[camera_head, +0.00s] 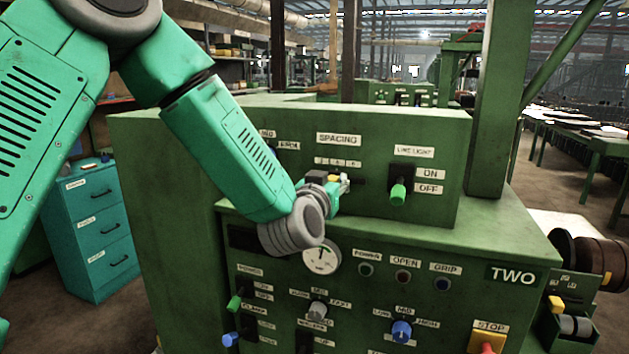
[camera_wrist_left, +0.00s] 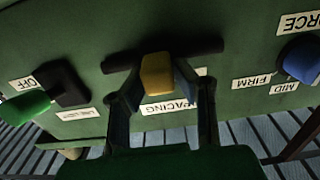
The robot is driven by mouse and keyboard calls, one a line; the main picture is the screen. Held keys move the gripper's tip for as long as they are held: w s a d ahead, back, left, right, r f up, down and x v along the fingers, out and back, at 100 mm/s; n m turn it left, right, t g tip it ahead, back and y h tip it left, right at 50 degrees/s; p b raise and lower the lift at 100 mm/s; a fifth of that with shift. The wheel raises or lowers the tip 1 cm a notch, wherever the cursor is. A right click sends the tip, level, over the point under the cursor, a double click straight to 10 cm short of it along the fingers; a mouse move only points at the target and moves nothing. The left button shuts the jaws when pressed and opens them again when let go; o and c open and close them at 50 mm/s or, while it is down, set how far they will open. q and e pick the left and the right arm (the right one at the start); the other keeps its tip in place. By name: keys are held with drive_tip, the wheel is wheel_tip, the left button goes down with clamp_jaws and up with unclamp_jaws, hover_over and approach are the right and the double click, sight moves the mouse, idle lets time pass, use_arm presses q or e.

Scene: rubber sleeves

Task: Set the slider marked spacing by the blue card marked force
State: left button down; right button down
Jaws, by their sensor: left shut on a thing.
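The yellow slider knob (camera_wrist_left: 157,74) sits in a dark horizontal slot (camera_wrist_left: 205,48) under the white SPACING label (camera_head: 339,139). My left gripper (camera_head: 337,186) is at the slot, its fingers closed around the knob, as the left wrist view (camera_wrist_left: 160,95) shows. A row of small scale labels (camera_head: 338,162) is above the slot; their text is too small to read. A blue knob (camera_wrist_left: 301,60) is beside a white FORCE label (camera_wrist_left: 300,23), with MID and FIRM labels near it. My arm mostly hides that area in the head view. No blue card shows. My right gripper is out of view.
A green LINE LIGHT switch (camera_head: 398,192) with ON and OFF labels is right of the slot. Below, the sloping panel carries a round gauge (camera_head: 322,257), more knobs and a red stop button (camera_head: 487,347). A blue drawer cabinet (camera_head: 100,230) stands left.

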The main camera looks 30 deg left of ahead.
sight(354, 177)
use_arm(q)
drive_tip(key=d, duration=0.3)
drive_tip(key=shift+w+f, duration=0.15)
drive_tip(key=shift+w, duration=0.2)
drive_tip(key=shift+d, duration=0.4)
drive_tip(key=shift+a, duration=0.15)
